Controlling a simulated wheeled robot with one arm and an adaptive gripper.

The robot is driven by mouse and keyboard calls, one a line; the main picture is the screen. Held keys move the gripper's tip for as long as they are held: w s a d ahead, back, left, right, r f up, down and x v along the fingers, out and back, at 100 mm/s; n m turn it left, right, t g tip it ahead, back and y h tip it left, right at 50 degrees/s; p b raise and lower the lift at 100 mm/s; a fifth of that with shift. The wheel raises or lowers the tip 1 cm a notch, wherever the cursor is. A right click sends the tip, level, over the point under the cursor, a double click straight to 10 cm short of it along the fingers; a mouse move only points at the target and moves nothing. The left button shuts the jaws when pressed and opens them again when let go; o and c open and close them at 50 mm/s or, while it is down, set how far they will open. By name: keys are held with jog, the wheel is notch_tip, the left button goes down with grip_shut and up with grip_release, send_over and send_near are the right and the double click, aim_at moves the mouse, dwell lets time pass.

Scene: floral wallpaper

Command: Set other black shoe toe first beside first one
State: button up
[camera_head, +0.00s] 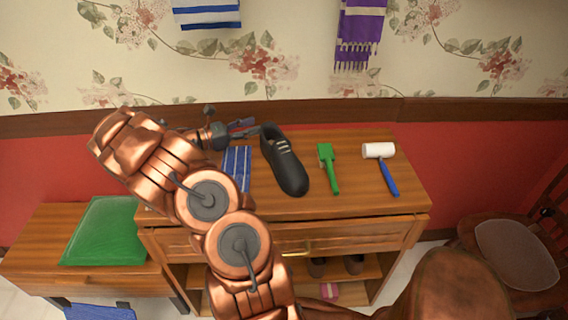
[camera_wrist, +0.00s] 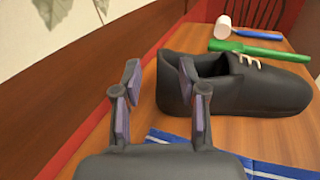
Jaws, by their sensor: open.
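A black shoe (camera_head: 287,167) with pale laces lies sole down on the wooden cabinet top (camera_head: 355,196). Its heel is toward the wall and its toe toward the cabinet's front edge. My gripper (camera_head: 248,128) is open and empty at the heel end, by the wall. In the wrist view, my gripper (camera_wrist: 158,72) has its right finger overlapping the heel edge of the shoe (camera_wrist: 255,92); I cannot tell whether they touch. No second black shoe shows clearly. Dark footwear (camera_head: 354,264) sits on the shelf below, partly hidden.
A blue striped cloth (camera_head: 237,165) lies left of the shoe. A green brush (camera_head: 328,165) and a white-headed mallet (camera_head: 380,151) lie to its right. A green cushion (camera_head: 105,230) is on the low bench at left. A chair (camera_head: 515,255) stands at right.

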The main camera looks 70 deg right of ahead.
aim_at(270, 121)
jog(key=shift+s+d+f, duration=0.1)
jog(key=shift+d+f, duration=0.1)
jog(key=shift+d, duration=0.15)
jog(key=p+x, duration=0.1)
jog(key=x, duration=0.5)
jog(key=shift+s+r, duration=0.1)
jog(key=shift+s, duration=0.05)
jog(key=shift+s+d, duration=0.35)
jog(key=shift+d, duration=0.1)
grip_shut()
